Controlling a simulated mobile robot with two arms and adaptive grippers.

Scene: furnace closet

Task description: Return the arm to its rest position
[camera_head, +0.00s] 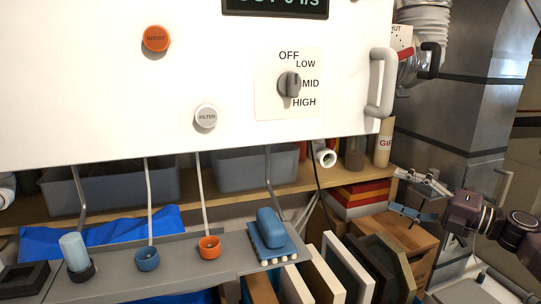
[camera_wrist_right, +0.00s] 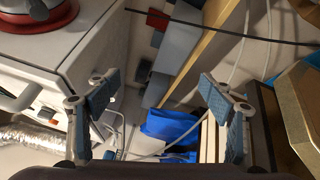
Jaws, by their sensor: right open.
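My right gripper (camera_head: 412,197) is at the right of the head view, in front of the wooden box and below the silver duct. Its arm comes in from the right edge. The gripper is open and empty. In the right wrist view, its two blue-padded fingers (camera_wrist_right: 160,97) stand wide apart with nothing between them. My left gripper is in neither view.
The white panel (camera_head: 220,100) has an orange BOOST button (camera_head: 156,39), a dial (camera_head: 290,84) near MID and a handle (camera_head: 382,83). Framed boards (camera_head: 348,268) and a wooden box (camera_head: 400,236) stand near the gripper.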

